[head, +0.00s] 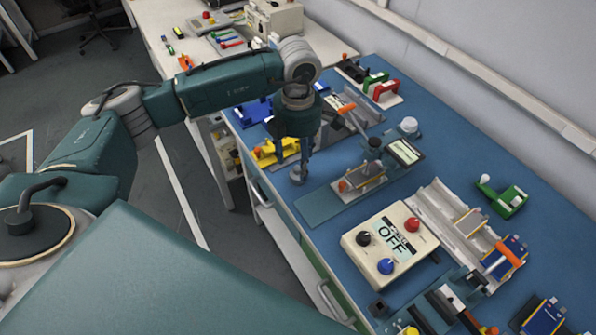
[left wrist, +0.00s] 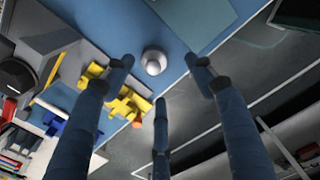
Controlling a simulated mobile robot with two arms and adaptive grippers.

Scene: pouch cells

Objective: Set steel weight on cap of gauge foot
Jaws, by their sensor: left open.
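The steel weight (head: 297,177) looks like a small round silver piece standing on the blue bench mat near its front edge. It also shows in the left wrist view (left wrist: 153,61), between the spread fingers and apart from them. My left gripper (head: 294,163) is open, pointing down just above the weight, and partly covers it. The gauge (head: 372,160) stands right of the weight on a teal base plate (head: 320,207), with a small display (head: 405,151) and an orange-tipped part at the front. I cannot make out the foot's cap clearly. My right gripper is not in view.
A yellow fixture (head: 266,153) sits left of my left gripper, close to it. A round silver-white knob (head: 408,125) stands behind the gauge. A cream control box marked OFF (head: 391,243) and a grey channel tray (head: 440,220) lie nearer. The mat behind the gauge is partly clear.

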